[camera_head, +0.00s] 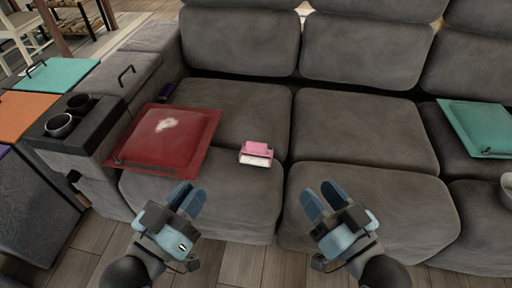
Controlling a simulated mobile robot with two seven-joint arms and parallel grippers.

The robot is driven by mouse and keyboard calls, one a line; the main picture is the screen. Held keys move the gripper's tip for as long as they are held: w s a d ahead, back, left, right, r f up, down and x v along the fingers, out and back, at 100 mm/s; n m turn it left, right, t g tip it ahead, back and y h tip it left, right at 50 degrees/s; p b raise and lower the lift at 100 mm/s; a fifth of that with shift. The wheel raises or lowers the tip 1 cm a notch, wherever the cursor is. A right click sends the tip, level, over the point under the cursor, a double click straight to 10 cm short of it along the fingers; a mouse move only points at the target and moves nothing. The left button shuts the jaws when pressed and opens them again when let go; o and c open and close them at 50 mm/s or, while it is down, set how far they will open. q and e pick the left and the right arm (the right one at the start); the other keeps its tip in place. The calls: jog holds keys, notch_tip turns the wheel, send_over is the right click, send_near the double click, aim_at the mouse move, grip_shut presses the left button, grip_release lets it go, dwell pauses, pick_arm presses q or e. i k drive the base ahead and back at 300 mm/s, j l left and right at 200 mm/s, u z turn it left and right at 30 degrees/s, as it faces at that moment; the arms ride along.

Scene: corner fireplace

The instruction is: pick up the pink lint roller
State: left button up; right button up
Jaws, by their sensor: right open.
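The pink lint roller (257,149) lies on the grey sofa seat, near the middle of the view. Its upper part is pink and its near lower side is white. My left gripper (188,194) is at the lower left, nearer to me than the roller and left of it. Its two blue fingers look apart, with nothing seen between them. My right gripper (321,192) is at the lower right, nearer to me and right of the roller. It is open and empty. Neither gripper touches the roller.
A red cushion or folder (175,140) lies on the seat left of the roller. A teal one (478,128) lies at the far right. The grey sofa (345,130) has a console with cup holders (70,117) on the left.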

aim_at(254, 153)
jog(key=i+j+z, duration=0.1)
jog(key=j, duration=0.55)
jog(key=i+j+z, duration=0.15)
jog(key=j, duration=0.5)
jog(key=i+j+z, duration=0.1)
jog(key=j, duration=0.55)
jog(key=i+j+z, duration=0.1)
jog(key=j, duration=0.55)
